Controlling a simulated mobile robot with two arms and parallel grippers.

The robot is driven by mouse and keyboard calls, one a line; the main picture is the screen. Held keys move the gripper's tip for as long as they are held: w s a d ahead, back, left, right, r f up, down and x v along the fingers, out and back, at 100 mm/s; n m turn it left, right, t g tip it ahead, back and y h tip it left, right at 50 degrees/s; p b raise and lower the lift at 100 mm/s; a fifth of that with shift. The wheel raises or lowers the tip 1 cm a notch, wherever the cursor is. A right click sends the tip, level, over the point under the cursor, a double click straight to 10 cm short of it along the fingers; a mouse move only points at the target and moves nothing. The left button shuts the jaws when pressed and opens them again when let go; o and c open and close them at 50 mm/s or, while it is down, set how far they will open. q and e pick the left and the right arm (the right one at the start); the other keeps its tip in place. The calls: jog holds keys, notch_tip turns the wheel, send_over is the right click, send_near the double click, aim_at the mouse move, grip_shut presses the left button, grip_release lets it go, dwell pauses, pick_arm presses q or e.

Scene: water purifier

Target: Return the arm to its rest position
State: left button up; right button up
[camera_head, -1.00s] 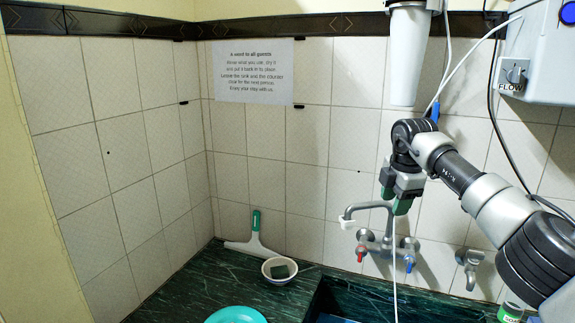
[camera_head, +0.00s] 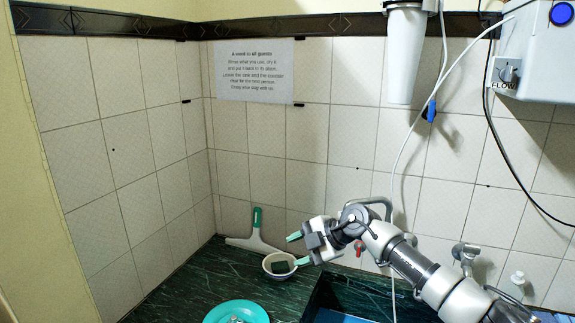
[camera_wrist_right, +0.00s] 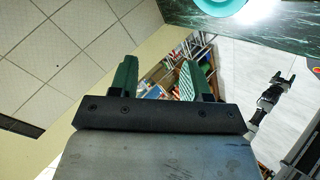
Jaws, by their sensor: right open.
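My right gripper (camera_head: 298,249) hangs over the counter, its two green fingers apart, with nothing between them. In the head view it points left and overlaps the white bowl (camera_head: 275,273) from the camera's side. Its green fingers also show apart and empty in the right wrist view (camera_wrist_right: 155,78). My right arm (camera_head: 410,262) reaches in from the lower right, in front of the sink and tap. A small dark gripper (camera_wrist_right: 281,80), apparently my left, shows in the right wrist view; its jaws are too small to judge.
A turquoise plate (camera_head: 238,311) sits at the counter's front. The purifier (camera_head: 540,55) and filter housing (camera_head: 404,55) hang at upper right. A white tube (camera_head: 408,150) runs down past the arm.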

jog(key=s+a+m+t+y, duration=0.1)
jog(key=s+a+t+y, duration=0.1)
jog(key=s+a+y, duration=0.4)
jog(key=s+d+f+m+t+h, duration=0.4)
jog(key=s+d+f+m+h, duration=0.4)
jog(key=m, duration=0.3)
jog(key=s+d+f+m+t+h, duration=0.5)
jog(key=d+m+h, duration=0.3)
jog(key=d+m, duration=0.3)
jog(key=s+d+f+g, duration=0.2)
jog(key=s+g, duration=0.2)
jog(key=s, duration=0.4)
jog(key=s+d+f+m+g, duration=0.1)
jog(key=s+f+g, duration=0.2)
jog(key=s, duration=0.5)
jog(key=s+d+f+g, duration=0.2)
jog(key=s+g, duration=0.2)
jog(key=s, duration=0.3)
notch_tip(320, 180, down, 26)
jog(key=s+r+g, duration=0.1)
jog(key=s, duration=0.1)
jog(key=s+d+f+g, duration=0.1)
jog(key=s+d+f, duration=0.1)
jog(key=s+f, duration=1.4)
jog(key=shift+d+f+n+g, duration=0.3)
jog(key=shift+f, duration=0.35)
